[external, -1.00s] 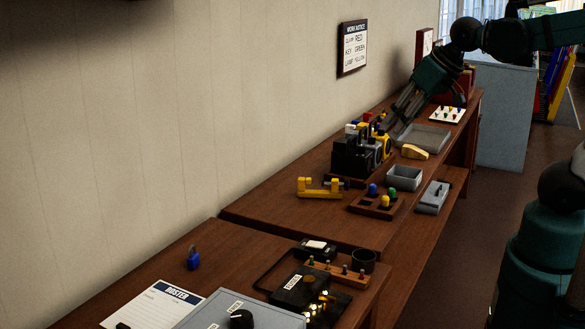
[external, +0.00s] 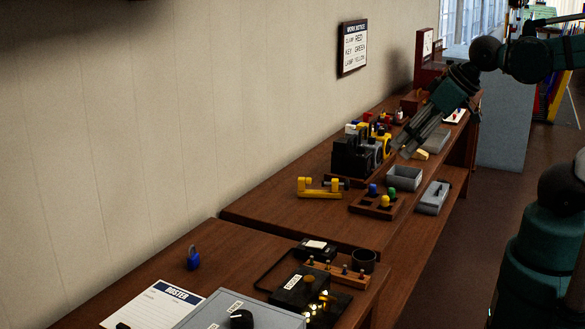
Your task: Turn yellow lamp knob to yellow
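A lever frame of black boxes (external: 352,157) stands on the far bench near the wall. A yellow unit (external: 385,143) sits at its right end, with small red, white, blue and yellow parts on and behind it. Which part is the yellow lamp knob, and its setting, are too small to tell. My gripper (external: 405,153) points down and left, just right of the yellow unit and seemingly apart from it. Its fingers are dark, and their gap cannot be made out. A work notice (external: 354,47) on the wall reads clamp red, key green, lamp yellow.
A grey tray (external: 437,140) lies behind my gripper. The near bench holds a roster sheet (external: 160,305).

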